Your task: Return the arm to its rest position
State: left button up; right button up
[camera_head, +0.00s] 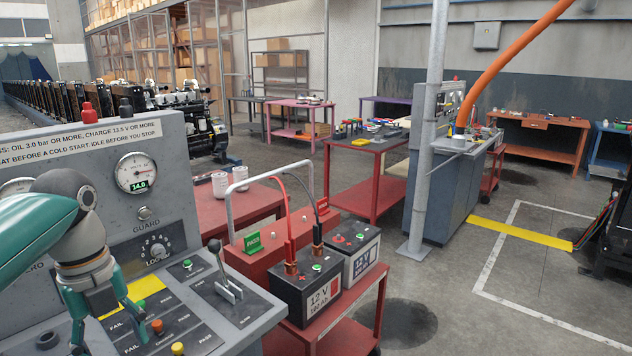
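My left arm comes in from the left edge, with a teal link and a grey wrist. Its gripper (106,325) points down over the sloped lower panel of the grey control console (185,215), close to the FAIL/PASS buttons. Its teal fingers look spread apart, and I see nothing held between them. Whether the fingertips touch the panel cannot be told. My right gripper is not in view.
A lever (222,270) stands up on the console, right of the gripper. A gauge (137,173) shows 14.0. A red cart (335,325) with two batteries stands right of the console. Open floor (450,300) lies farther right.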

pick_arm(q)
jog(key=w+d+f+n+h, duration=0.1)
jog(key=d+f+n, duration=0.25)
jog(key=f, duration=0.65)
jog(key=w+d+f+n+h, duration=0.1)
jog(key=d+f+n, duration=0.25)
jog(key=f, duration=0.65)
jog(key=w+d+f+n, duration=0.1)
jog(key=d+f+n, duration=0.3)
jog(key=f, duration=0.6)
jog(key=s+d+f+n, duration=0.2)
jog(key=s+f+n, duration=0.6)
jog(key=s, duration=0.1)
jog(key=s+d+f+n+t+h, duration=0.1)
jog(key=s+d+f+n, duration=0.2)
jog(key=s+f+n, duration=0.5)
jog(key=shift+s+f+n+h, duration=0.35)
jog(key=shift+f+n, duration=0.15)
jog(key=shift+n, duration=0.1)
